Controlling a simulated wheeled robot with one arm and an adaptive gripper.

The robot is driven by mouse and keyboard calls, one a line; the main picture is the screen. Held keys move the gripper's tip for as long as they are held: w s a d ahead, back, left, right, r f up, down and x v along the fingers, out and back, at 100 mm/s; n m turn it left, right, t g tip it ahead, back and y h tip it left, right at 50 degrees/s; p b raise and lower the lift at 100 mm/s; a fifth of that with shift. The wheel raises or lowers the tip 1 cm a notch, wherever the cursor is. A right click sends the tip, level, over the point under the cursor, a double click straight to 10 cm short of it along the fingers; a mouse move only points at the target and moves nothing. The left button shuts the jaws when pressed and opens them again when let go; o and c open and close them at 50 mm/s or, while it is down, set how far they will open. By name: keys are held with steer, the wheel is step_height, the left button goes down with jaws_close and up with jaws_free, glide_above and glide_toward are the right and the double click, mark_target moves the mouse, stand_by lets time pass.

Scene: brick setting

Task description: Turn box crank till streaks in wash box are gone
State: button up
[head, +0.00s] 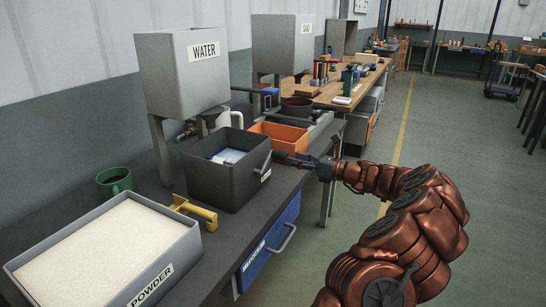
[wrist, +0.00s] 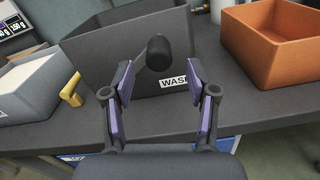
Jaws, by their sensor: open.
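The dark grey wash box (head: 228,186) stands on the bench, with pale blue-white contents (head: 230,156) inside; streaks cannot be made out at this size. In the wrist view its front wall (wrist: 110,52) carries a partly hidden "WASH" label (wrist: 174,83). The crank (wrist: 157,52), a black knob on a grey arm, sticks out from that wall. My gripper (wrist: 160,76) is open and empty, its fingers pointing at the box. The knob shows between and just beyond the fingertips, with no visible contact. In the head view my gripper (head: 294,158) is at the box's right side.
An orange bin (head: 290,132) stands close behind the wash box. A powder tray (head: 183,262), a yellow tap-like piece (head: 196,212) and a green mug (head: 115,181) are nearer on the bench. A grey water tank (head: 180,80) rises behind. The floor at right is open.

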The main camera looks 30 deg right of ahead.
mark_target(277, 154)
steer(key=x, duration=0.7)
steer(key=shift+w+a, duration=0.15)
steer(key=shift+w, duration=0.1)
jaws_close()
stand_by(0.3)
